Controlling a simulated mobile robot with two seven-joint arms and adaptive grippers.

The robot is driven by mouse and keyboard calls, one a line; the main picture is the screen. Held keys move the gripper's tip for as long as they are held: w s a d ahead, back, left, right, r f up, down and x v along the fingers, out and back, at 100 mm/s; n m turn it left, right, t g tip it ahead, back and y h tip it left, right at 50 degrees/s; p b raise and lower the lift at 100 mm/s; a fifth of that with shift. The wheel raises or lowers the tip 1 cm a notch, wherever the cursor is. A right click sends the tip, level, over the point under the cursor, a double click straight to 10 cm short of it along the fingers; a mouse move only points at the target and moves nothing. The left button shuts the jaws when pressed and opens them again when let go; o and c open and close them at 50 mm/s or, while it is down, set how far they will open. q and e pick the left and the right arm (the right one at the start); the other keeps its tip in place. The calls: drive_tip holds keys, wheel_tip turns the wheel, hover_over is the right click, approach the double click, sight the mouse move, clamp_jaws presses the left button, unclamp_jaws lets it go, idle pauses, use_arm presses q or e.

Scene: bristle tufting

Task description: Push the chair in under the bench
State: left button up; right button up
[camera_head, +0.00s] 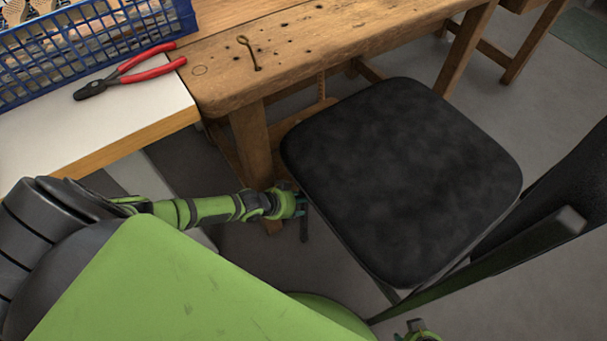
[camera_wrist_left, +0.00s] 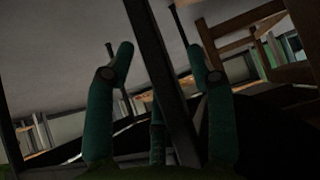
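The chair has a dark, rounded seat (camera_head: 400,175) and a black backrest (camera_head: 555,200) at the right. The seat's far edge is close to the front of the wooden bench (camera_head: 330,55), and none of the seat looks covered by the bench top. My left gripper (camera_head: 303,215) is low beside the seat's left edge. A green part of mine, perhaps the right gripper (camera_head: 418,330), shows at the bottom edge.
A white-topped table (camera_head: 100,135) at the left carries a blue basket (camera_head: 95,45) and red-handled pliers (camera_head: 130,72). A hook-shaped metal piece (camera_head: 250,53) lies on the bench. A bench leg (camera_head: 252,145) stands left of the seat. Grey floor is clear beyond the seat at the upper right.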

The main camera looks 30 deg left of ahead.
use_arm(q)
drive_tip(key=shift+d+r, duration=0.1)
drive_tip(key=shift+d, duration=0.05)
drive_tip(key=v, duration=0.8)
idle(0.8)
